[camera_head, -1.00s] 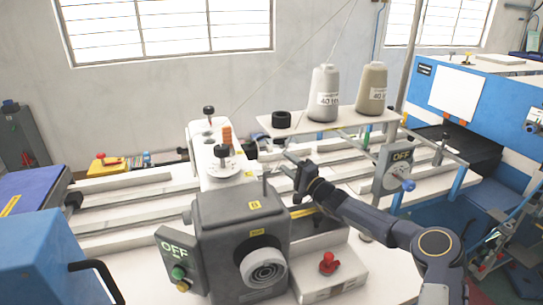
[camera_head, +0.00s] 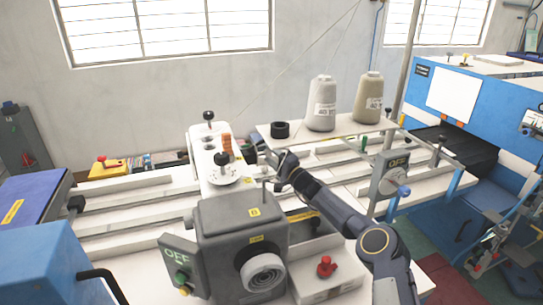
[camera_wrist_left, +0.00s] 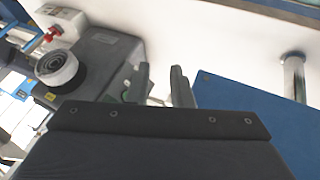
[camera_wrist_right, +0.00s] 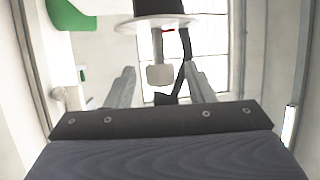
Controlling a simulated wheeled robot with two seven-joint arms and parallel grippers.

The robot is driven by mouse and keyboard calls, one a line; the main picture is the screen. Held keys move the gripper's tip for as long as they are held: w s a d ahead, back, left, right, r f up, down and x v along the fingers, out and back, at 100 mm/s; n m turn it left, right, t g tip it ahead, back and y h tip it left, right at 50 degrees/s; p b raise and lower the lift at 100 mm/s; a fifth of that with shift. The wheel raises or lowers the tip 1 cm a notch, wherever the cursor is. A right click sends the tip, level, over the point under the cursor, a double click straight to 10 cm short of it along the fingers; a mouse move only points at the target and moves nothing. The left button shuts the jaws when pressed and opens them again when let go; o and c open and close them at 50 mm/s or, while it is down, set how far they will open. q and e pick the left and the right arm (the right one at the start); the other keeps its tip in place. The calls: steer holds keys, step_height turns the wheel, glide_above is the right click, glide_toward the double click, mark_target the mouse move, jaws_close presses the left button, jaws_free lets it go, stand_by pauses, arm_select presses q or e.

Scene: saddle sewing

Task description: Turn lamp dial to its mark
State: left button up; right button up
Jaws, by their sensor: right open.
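A pale round dial with marks and a black knob (camera_head: 222,159) sits on the white machine head, left of my right gripper; it appears to be the lamp dial. My right gripper (camera_head: 268,157) reaches in from the right, apart from this dial, its tips partly lost against the machine. In the right wrist view the right gripper (camera_wrist_right: 160,88) is open and empty. A pale disc under a black part (camera_wrist_right: 155,22) stands ahead of its fingers; I cannot tell whether it is the dial. My left gripper (camera_wrist_left: 161,85) is open and empty, outside the head view.
A grey motor housing (camera_head: 240,226) with a round handwheel (camera_head: 263,272) stands in front. Two thread cones (camera_head: 322,105) stand on a shelf behind my right arm.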

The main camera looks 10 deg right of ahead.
steer(key=c, duration=1)
steer(key=shift+r+m+g+h+p, duration=0.25)
steer(key=shift+m+g+h+p, duration=0.05)
steer(key=shift+g+p, duration=0.25)
steer(key=g+p, duration=0.1)
steer(key=p, duration=0.1)
steer(key=m+g+h+p, duration=0.1)
steer(key=p, duration=0.1)
steer(key=shift+r+h+p, duration=0.3)
steer(key=shift+r+p, duration=0.05)
steer(key=shift+f+g+h+p, duration=0.15)
steer(key=shift+g+h+p, duration=0.15)
steer(key=shift+g, duration=0.25)
steer(key=shift+m+g+h, duration=0.3)
steer(key=shift+m+g, duration=0.1)
steer(key=shift+g, duration=0.3)
steer(key=shift+f, duration=0.1)
steer(key=o, duration=1)
